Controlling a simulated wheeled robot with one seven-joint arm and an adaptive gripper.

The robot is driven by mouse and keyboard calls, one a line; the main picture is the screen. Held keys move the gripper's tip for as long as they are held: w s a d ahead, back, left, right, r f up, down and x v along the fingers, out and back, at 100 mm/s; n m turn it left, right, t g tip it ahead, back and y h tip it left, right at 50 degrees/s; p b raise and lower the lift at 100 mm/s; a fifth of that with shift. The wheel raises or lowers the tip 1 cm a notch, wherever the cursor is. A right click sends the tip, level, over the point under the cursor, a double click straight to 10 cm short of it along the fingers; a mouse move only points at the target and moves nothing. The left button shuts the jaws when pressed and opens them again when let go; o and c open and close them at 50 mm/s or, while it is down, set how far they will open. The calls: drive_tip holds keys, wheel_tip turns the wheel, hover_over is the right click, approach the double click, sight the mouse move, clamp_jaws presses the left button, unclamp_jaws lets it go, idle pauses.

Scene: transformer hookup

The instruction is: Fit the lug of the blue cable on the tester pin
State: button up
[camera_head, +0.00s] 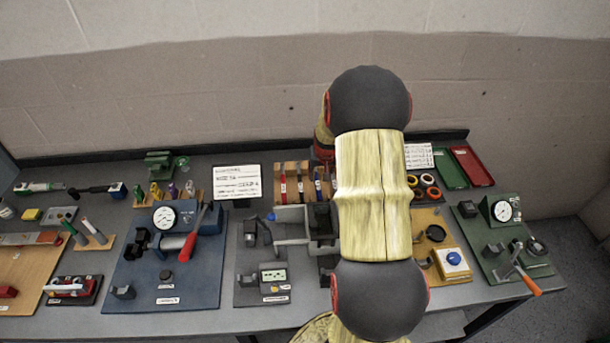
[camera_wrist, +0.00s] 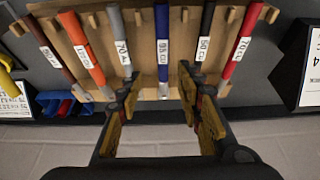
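The blue cable (camera_wrist: 162,40) with a white label hangs upright in a wooden rack (camera_wrist: 185,15), its silver lug (camera_wrist: 163,90) at the lower end in the wrist view. In the head view the blue cable (camera_head: 318,184) stands in the same rack, just left of my arm. My gripper (camera_wrist: 160,88) is open, with one finger on each side of the blue cable's lug end. The fingers seem clear of it. In the head view the gripper is not clearly visible. I cannot tell which fixture carries the tester pin.
Grey (camera_wrist: 118,35), black (camera_wrist: 206,30) and red (camera_wrist: 242,40) cables hang close beside the blue one. A blue board with a gauge and red handle (camera_head: 196,232) is at left. A green board with a gauge and orange-tipped lever (camera_head: 478,222) is at right.

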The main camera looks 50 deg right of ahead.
sight(317, 181)
drive_tip(key=x, duration=0.7)
drive_tip(key=shift+w+a+f, duration=0.1)
drive_tip(key=shift+w+a, duration=0.05)
drive_tip(key=shift+w, duration=0.05)
drive_tip(key=shift+c, duration=0.2)
clamp_jaws()
idle(0.3)
